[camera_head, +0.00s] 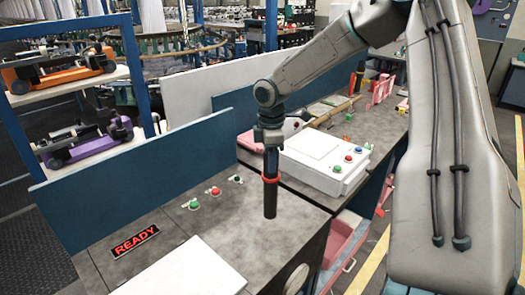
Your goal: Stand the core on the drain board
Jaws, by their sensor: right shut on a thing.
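My right gripper (270,150) points straight down above the grey counter and is shut on the core (270,200). My left gripper is not in view.
A white control box (322,160) with coloured buttons stands just right of the core. Green and red buttons (215,191) and a READY sign (135,241) are set on the counter. A blue panel (140,185) stands along the back. Pink bins (345,240) sit below at right.

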